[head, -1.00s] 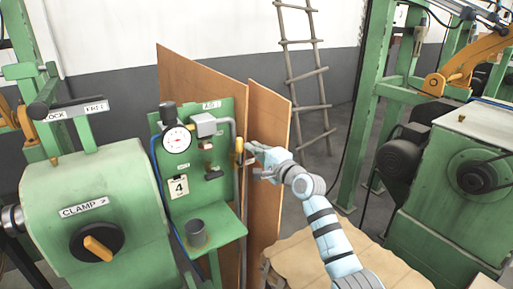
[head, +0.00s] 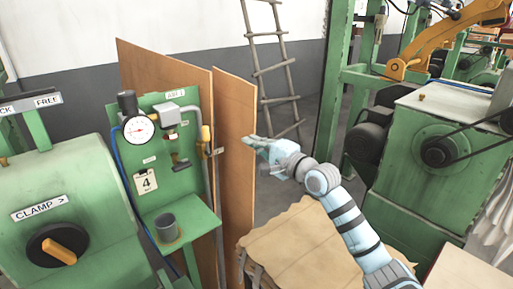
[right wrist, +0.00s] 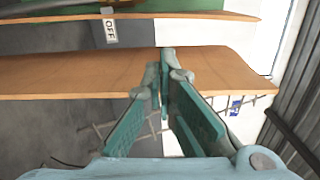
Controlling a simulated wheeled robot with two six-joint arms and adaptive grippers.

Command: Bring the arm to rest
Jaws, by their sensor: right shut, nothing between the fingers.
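My right gripper (head: 250,140) is in front of the brown wooden panel (head: 235,165), to the right of the green gauge board (head: 165,130). It is shut and holds nothing. In the right wrist view its fingers (right wrist: 166,55) meet at the tips, with the panel's edge (right wrist: 60,85) behind them. The yellow lever handle (head: 206,133) on the pipe stands to the left of the gripper, clear of it. My left gripper is not in view.
The green clamp machine (head: 95,180) with a black knob (head: 58,245) stands at the left. A grey cup (head: 167,227) sits on the board's shelf. A paper-covered stack (head: 300,240) lies below my right arm. A ladder (head: 270,70) leans behind. A green motor machine (head: 440,150) stands at the right.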

